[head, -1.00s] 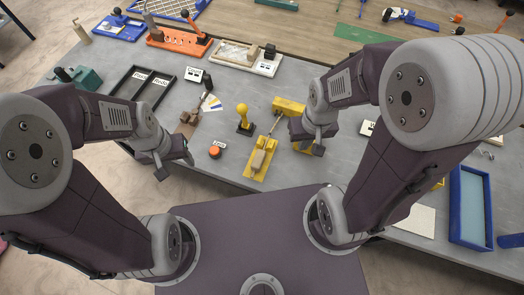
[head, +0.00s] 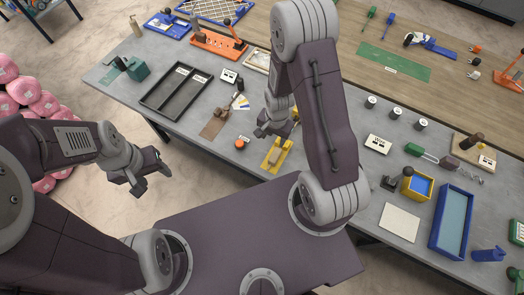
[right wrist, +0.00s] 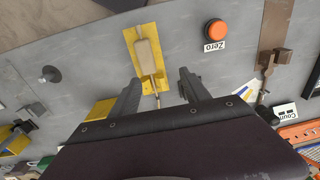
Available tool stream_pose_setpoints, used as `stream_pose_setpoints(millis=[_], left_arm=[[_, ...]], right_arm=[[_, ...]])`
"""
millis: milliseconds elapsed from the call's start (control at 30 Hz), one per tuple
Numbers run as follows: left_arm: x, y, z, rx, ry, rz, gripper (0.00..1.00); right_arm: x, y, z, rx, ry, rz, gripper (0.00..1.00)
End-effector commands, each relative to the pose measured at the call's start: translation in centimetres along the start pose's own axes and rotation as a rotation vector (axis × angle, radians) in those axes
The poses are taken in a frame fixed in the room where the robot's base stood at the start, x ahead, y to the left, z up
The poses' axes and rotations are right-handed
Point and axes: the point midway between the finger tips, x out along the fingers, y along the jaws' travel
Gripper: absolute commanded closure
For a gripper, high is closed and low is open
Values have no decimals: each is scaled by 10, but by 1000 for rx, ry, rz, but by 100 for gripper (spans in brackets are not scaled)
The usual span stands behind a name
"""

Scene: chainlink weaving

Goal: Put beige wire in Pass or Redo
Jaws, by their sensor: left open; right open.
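I cannot make out a beige wire in these frames. The dark two-compartment tray (head: 158,103) with white labels lies at the left of the grey table; its labels are too small to read clearly. My right gripper (head: 272,131) is open above the yellow fixture (head: 281,148). In the right wrist view, the yellow fixture (right wrist: 130,37) bears a beige block (right wrist: 148,56) and a thin metal rod that reaches between the open fingers of the right gripper (right wrist: 160,92). My left gripper (head: 150,182) is open and empty, off the table's front edge.
A brown tool (head: 214,122) stands near the tray. A blue tray (head: 437,213) and a yellow-blue box (head: 416,186) are at the right.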

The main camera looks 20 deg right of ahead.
Motion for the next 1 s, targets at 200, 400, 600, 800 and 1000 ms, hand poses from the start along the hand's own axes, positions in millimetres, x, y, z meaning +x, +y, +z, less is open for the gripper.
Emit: stream_pose_setpoints(millis=[200,400,600,800,1000], left_arm=[[-22,0,-2,0,0,0,46],[-26,1,-3,0,-1,0,46],[-31,1,-3,0,-1,0,46],[-38,1,-4,0,0,0,46],[-50,1,-5,0,0,0,46]], right_arm=[[-7,16,11,10,-42,45,45],[12,18,12,9,-46,48,45],[32,18,13,8,-43,46,45],[42,20,14,8,-45,47,45],[74,24,17,8,-43,46,45]])
